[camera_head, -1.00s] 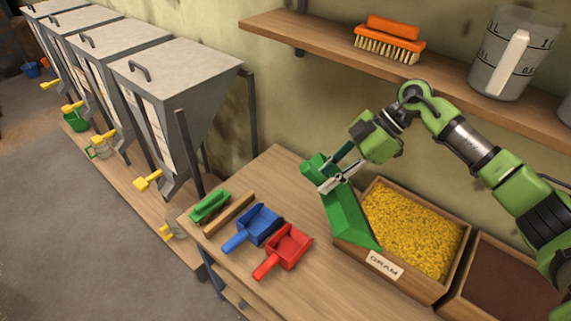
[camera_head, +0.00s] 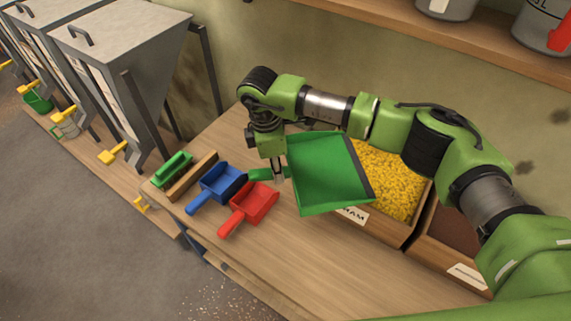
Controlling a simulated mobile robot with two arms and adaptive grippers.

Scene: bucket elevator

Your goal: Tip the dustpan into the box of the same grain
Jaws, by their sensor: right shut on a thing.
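My right gripper (camera_head: 278,174) is shut on the short handle of the green dustpan (camera_head: 326,174). The dustpan is held above the bench, with its broad pan to the right of the gripper and its dark lip on the right. The pan shows bare green inside; I see no grain in it. Its lip overlaps the near left part of a wooden box (camera_head: 411,232) of yellow grain (camera_head: 388,184). My left gripper is not in view.
A box of brown grain (camera_head: 449,235) stands to the right, partly behind my arm. A blue scoop (camera_head: 219,183), a red scoop (camera_head: 252,204) and a green brush (camera_head: 173,168) lie left. Grey hoppers (camera_head: 125,60) stand at the far left. The bench front (camera_head: 290,250) is clear.

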